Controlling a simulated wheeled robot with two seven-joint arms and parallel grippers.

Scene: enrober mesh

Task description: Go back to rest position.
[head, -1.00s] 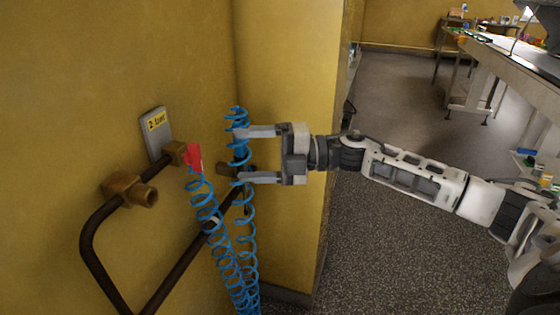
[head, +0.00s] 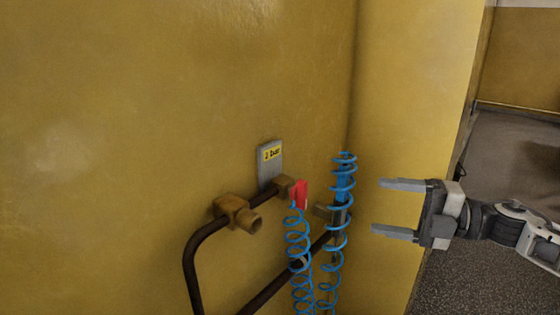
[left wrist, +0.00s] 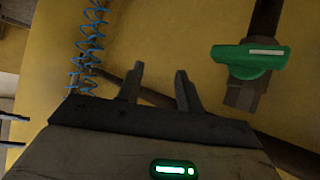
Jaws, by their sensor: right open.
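My right gripper (head: 376,207) is open and empty in the head view. Its fingers point left at the coiled blue hose (head: 341,215), with a gap between them and the coils. My left gripper is not in the head view. In the left wrist view my left gripper (left wrist: 159,74) has its two fingers apart with nothing between them. A valve with a green handle (left wrist: 250,60) is to the right of those fingers, and blue coils (left wrist: 91,42) are to their left.
A dark pipe (head: 190,262) with brass fittings (head: 238,212) runs along the yellow wall. A red handle (head: 299,195) and a grey label plate (head: 269,163) are there. A yellow pillar (head: 415,100) stands behind the right gripper. Speckled floor (head: 500,275) is open at right.

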